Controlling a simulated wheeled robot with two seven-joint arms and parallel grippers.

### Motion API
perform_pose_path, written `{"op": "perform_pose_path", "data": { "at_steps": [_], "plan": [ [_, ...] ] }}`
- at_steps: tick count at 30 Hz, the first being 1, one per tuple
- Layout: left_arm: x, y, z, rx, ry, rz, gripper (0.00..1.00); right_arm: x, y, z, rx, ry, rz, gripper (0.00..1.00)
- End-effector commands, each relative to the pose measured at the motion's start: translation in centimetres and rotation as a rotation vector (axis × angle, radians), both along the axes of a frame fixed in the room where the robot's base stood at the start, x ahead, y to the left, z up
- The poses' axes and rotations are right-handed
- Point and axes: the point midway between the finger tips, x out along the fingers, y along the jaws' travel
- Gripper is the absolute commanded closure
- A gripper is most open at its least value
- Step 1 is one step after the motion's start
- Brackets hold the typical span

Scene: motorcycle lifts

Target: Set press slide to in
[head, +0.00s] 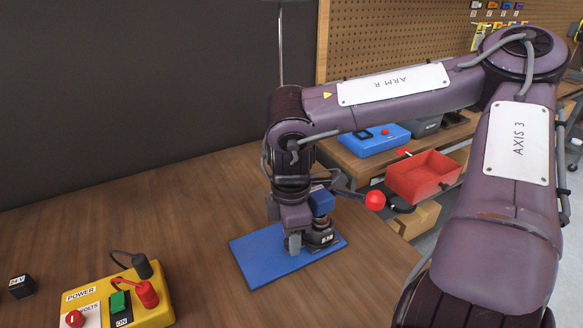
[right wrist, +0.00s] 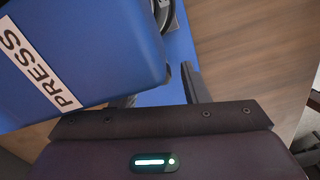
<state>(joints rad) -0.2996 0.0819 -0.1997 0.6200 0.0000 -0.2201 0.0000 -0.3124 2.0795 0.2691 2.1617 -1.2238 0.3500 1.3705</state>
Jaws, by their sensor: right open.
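The press stands on a blue base plate (head: 262,268) on the wooden table in the head view. Its blue upper body (head: 321,201) shows beside my right arm, with a lever ending in a red ball (head: 375,200). A dark part with a small label (head: 320,238) sits low on the plate; I cannot tell if it is the slide. My right gripper (head: 293,243) is open and points down close over the plate, beside the press. In the right wrist view the blue body labelled PRESS (right wrist: 85,45) fills the left and partly hides the fingers. My left gripper is out of view.
A yellow power box (head: 120,300) with a green switch and cables stands at the front left, near a small black 24 V block (head: 20,287). A red bin (head: 423,176) and a blue case (head: 375,138) lie beyond the table. The table's left middle is clear.

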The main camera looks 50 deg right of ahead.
Motion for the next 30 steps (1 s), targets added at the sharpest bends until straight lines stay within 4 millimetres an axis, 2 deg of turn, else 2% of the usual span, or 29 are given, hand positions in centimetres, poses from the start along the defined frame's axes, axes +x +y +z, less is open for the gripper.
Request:
{"op": "perform_pose_path", "data": {
  "at_steps": [9, 13, 18, 30],
  "plan": [
    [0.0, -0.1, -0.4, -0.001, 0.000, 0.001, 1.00, 0.1, -0.2, 5.1, -0.002, -0.006, -0.002, 0.59],
    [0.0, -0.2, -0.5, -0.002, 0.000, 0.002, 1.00, 0.1, -0.2, 6.7, -0.003, -0.005, -0.002, 0.59],
    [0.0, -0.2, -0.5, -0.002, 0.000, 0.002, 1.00, 0.0, -0.2, 7.4, 0.000, -0.002, -0.002, 0.59],
    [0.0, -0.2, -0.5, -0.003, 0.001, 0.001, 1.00, -0.1, -0.2, 7.4, -0.001, -0.001, -0.002, 0.59]
  ]
}}
